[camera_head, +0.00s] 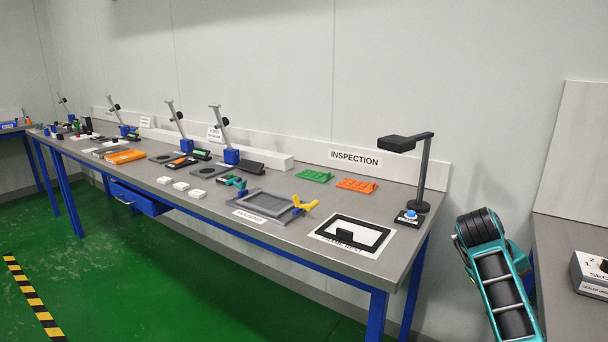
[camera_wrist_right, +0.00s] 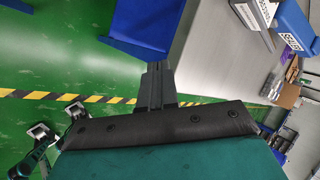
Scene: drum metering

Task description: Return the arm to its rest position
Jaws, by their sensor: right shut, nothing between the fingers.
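My right arm shows at the lower right of the head view as teal and black links, beside the bench's right end; its gripper is not visible there. In the right wrist view my right gripper (camera_wrist_right: 156,70) is shut and empty, its dark fingers together over the green floor. A blue panel and a grey worktop lie just beyond the fingertips in the picture; I cannot tell the distance. My left gripper is in neither view.
A long grey bench (camera_head: 222,207) with blue legs carries fixtures, an inspection lamp (camera_head: 422,170), a black frame (camera_head: 352,235), green (camera_head: 314,176) and orange (camera_head: 356,185) parts. Green floor in front is clear.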

